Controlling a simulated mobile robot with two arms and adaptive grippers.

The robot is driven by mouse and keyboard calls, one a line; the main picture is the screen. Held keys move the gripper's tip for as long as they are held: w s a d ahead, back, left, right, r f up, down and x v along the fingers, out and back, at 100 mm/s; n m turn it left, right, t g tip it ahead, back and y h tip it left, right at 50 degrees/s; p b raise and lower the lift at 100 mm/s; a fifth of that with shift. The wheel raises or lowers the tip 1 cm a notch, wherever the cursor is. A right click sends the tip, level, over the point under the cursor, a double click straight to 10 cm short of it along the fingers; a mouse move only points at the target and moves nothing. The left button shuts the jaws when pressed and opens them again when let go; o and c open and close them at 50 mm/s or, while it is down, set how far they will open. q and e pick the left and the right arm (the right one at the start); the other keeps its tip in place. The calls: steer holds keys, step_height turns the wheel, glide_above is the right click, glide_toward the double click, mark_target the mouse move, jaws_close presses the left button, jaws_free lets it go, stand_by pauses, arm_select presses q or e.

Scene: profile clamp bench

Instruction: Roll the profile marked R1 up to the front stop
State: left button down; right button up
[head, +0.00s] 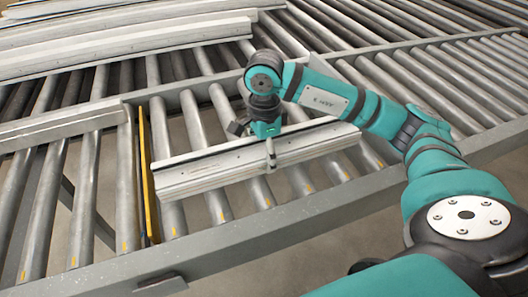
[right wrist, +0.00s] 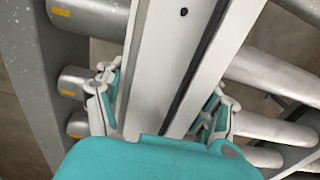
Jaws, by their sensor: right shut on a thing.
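A long pale grey profile (head: 210,172) lies across the rollers in the head view, its left end close beside the yellow stop plate (head: 147,175). I cannot tell whether they touch. No R1 mark is readable. My right gripper (head: 270,152) is shut on the profile near its middle, from above. In the right wrist view the profile (right wrist: 175,60) runs between the two fingers of the right gripper (right wrist: 160,105), one on each side. The stop is not visible there. My left gripper is not in view.
Several long profiles (head: 110,45) lie on the rollers at the back left. A grey frame rail (head: 230,235) runs along the near edge of the roller table. More bare rollers (head: 440,85) stretch to the back right. The rollers (head: 85,190) left of the stop are clear.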

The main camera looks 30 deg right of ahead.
steer(key=o, duration=1.8)
steer(key=shift+o, duration=0.2)
steer(key=shift+r, duration=0.1)
step_height(320, 180, up, 12)
